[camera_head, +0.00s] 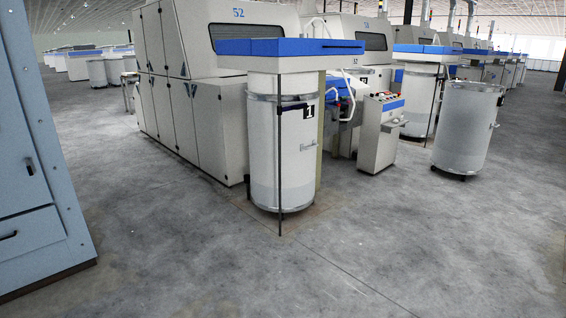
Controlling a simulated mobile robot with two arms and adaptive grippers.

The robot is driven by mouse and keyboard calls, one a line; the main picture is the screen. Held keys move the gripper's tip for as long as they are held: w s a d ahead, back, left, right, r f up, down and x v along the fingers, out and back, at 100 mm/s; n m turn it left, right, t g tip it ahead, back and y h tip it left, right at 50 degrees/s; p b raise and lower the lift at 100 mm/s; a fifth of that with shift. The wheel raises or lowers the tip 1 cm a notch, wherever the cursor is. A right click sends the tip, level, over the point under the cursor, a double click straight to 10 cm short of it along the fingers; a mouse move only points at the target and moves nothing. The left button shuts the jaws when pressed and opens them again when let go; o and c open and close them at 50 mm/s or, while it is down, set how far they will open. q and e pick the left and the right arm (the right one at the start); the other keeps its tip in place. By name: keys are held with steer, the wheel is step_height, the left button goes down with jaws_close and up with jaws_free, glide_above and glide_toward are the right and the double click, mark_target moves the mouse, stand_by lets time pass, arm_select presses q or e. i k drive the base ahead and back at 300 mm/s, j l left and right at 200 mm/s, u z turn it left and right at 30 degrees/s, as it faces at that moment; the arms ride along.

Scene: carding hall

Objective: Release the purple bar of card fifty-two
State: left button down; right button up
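The card marked 52 (205,80), a cream machine with a dark window and several side doors, stands left of centre. At its front end is a blue-topped coiler (291,50) over a tall white can (284,160) with a black tag marked 1 (308,112). A thin dark upright bar (279,190) runs down the can's front to the floor. I cannot make out any purple on it, and no clearly purple bar shows elsewhere. Neither of my grippers is in view.
A control console (381,133) stands right of the can. Another white can on castors (466,128) stands farther right. A blue-grey cabinet (35,160) fills the left edge. More cards recede at the back right. The grey floor (300,275) in front is clear.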

mark_target(281, 110)
steer(key=i+z, duration=0.15)
steer(key=i, duration=3.05)
steer(key=i+z, duration=0.1)
steer(key=i, duration=0.45)
steer(key=i+j+z, duration=0.15)
steer(key=i, duration=0.4)
steer(key=i+j+z, duration=0.1)
steer(key=i, duration=0.5)
